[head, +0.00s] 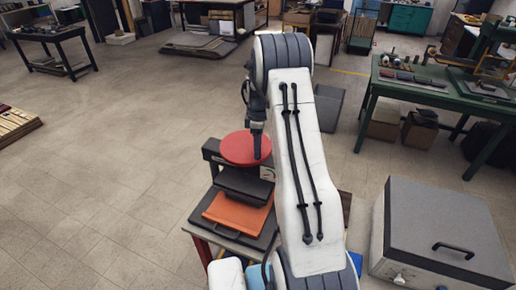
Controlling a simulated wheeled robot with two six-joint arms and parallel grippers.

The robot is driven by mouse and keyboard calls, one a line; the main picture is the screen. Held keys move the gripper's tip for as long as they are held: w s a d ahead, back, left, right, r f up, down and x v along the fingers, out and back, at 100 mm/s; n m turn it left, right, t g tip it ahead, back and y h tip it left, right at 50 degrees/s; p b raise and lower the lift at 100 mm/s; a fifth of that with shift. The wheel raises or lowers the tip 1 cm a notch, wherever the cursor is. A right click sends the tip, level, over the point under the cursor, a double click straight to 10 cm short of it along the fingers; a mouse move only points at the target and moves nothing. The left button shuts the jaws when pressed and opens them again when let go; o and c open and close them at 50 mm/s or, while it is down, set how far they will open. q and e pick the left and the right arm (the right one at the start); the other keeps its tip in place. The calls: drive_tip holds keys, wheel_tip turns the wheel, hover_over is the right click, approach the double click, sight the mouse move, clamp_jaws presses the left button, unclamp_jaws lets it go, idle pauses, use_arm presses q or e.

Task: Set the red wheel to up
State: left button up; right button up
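The red wheel (236,148) is a flat round disc on top of a dark stand near the middle of the head view. My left gripper (257,152) points down at the right part of the wheel, and its tip overlaps the disc in the picture. I cannot tell whether it touches the wheel or whether its fingers are apart. A small pale plate with a dark mark (267,174) shows below the wheel's right side, partly beside my arm. I see no readable setting. My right gripper is not in view.
Below the wheel, a dark block and an orange cover (238,212) sit on a small table. My white arm hides the table's right part. A grey-lidded box (440,215) stands at the right. A green table (425,92) is behind it.

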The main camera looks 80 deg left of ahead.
use_arm(q)
drive_tip(key=shift+d, duration=0.1)
drive_tip(key=shift+r, duration=0.1)
wheel_tip(320, 180, up, 10)
drive_tip(key=b, duration=0.3)
drive_tip(key=shift+r, duration=0.1)
idle(0.5)
